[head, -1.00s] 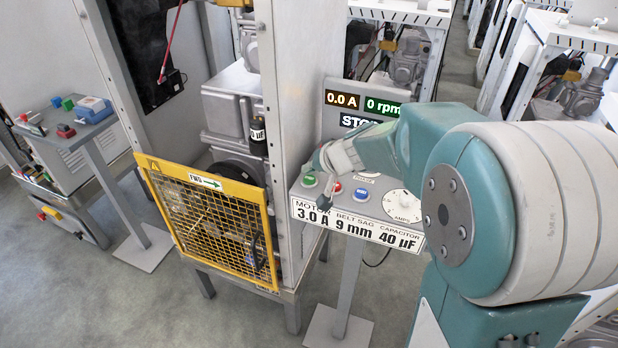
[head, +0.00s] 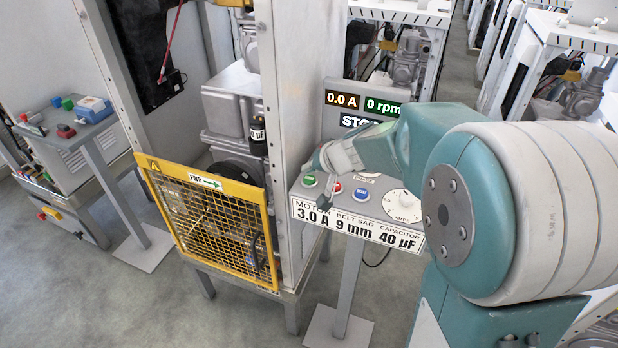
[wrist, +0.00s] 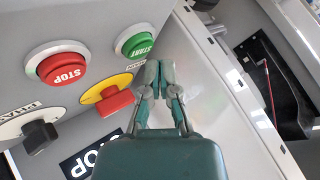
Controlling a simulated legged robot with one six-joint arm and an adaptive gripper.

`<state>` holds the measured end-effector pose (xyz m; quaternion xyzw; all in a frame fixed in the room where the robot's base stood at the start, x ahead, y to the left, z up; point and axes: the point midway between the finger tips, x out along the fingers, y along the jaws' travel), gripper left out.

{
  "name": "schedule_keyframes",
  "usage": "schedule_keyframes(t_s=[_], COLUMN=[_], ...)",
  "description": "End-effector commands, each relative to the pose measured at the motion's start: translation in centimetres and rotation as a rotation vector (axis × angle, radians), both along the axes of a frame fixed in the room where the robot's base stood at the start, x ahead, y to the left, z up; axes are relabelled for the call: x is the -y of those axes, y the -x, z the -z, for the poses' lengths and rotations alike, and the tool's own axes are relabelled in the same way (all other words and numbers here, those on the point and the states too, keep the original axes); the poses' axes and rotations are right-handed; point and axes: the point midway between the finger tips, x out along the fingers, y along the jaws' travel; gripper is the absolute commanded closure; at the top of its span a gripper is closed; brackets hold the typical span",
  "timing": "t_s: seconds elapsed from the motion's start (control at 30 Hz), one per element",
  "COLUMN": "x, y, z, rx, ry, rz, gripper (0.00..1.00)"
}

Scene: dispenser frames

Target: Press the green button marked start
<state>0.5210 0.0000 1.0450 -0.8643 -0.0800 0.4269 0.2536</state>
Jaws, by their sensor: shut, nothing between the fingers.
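The green button (wrist: 138,42) with START on its cap sits in a white ring on the grey panel in the wrist view. It also shows as a small green button (head: 309,180) at the left of the control panel (head: 375,212) in the head view. My gripper (wrist: 160,66) has its fingers together and empty. In the wrist view its tips appear just right of and below the green button, and I see no contact. In the head view my gripper (head: 328,190) is over the panel's left part, close to the green button.
A red STOP button (wrist: 64,68) is left of the green one. A red switch on a yellow plate (wrist: 107,98) and a black knob (wrist: 40,134) are nearby. The display (head: 360,105) reads 0.0 A and 0 rpm. A yellow mesh guard (head: 210,222) stands left of the panel.

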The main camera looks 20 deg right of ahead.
Motion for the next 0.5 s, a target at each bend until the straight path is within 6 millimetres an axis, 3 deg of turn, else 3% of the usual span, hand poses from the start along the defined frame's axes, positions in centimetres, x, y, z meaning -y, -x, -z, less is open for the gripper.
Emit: schedule_keyframes(t_s=[0.5], x=[0.07], y=[0.11], z=[0.72], rx=[0.0], ry=[-0.001], rz=[0.001], gripper=[1.0])
